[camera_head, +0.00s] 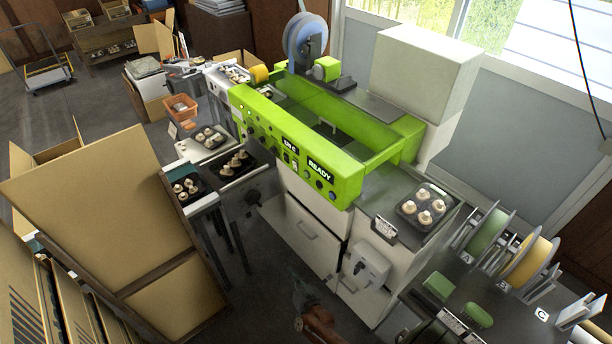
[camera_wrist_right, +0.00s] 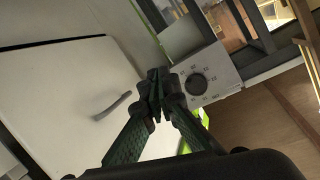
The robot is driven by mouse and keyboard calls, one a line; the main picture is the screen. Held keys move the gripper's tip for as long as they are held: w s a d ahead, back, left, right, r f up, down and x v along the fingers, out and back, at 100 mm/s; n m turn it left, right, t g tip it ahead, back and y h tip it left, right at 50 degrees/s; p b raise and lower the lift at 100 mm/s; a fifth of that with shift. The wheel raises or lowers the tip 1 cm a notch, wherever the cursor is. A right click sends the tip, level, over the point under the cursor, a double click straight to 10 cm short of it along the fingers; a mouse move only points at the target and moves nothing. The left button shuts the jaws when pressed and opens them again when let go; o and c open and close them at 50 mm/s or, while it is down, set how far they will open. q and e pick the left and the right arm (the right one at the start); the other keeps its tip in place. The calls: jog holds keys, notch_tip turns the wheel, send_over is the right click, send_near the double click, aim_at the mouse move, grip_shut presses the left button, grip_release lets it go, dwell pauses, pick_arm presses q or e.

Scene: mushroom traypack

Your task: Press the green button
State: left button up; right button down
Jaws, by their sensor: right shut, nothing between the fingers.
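The bright green machine panel (camera_head: 300,150) runs along the front of the wrapping machine, with a row of small knobs and buttons and a READY display (camera_head: 320,172). The buttons are too small for me to tell which one is green. My right gripper (camera_head: 303,292) is low in front of the machine's white cabinet, below the panel and apart from it. In the right wrist view its dark fingers (camera_wrist_right: 155,95) meet, shut and empty. A thin strip of bright green (camera_wrist_right: 204,118) shows behind them. My left gripper is not in view.
A white cabinet door (camera_wrist_right: 55,95) and a dial plate (camera_wrist_right: 215,75) lie beyond the fingers. A black tray (camera_head: 423,215) of mushrooms sits at the machine's right end. Film rolls (camera_head: 488,235) stand at the right; a large cardboard box (camera_head: 100,205) blocks the left.

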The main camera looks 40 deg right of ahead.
aim_at(306, 175)
jog(key=w+d+r+m+h, duration=0.1)
jog(key=w+r+m+h, duration=0.2)
jog(key=r, duration=0.8)
jog(key=w+d+r+m+h+p, duration=0.1)
jog(key=w+r+m+h, duration=0.3)
jog(key=r, duration=0.8)
jog(key=w+d+r+m+h, duration=0.3)
jog(key=w+r+m, duration=0.3)
jog(key=r, duration=0.6)
jog(key=shift+d+r+m+t+h, duration=0.15)
jog(key=shift+d+m+t+h, duration=0.15)
jog(key=shift+m+h, duration=0.4)
jog(key=shift+w, duration=0.1)
jog(key=d, duration=0.8)
jog(key=shift+w+d, duration=0.35)
jog(key=shift+d, duration=0.15)
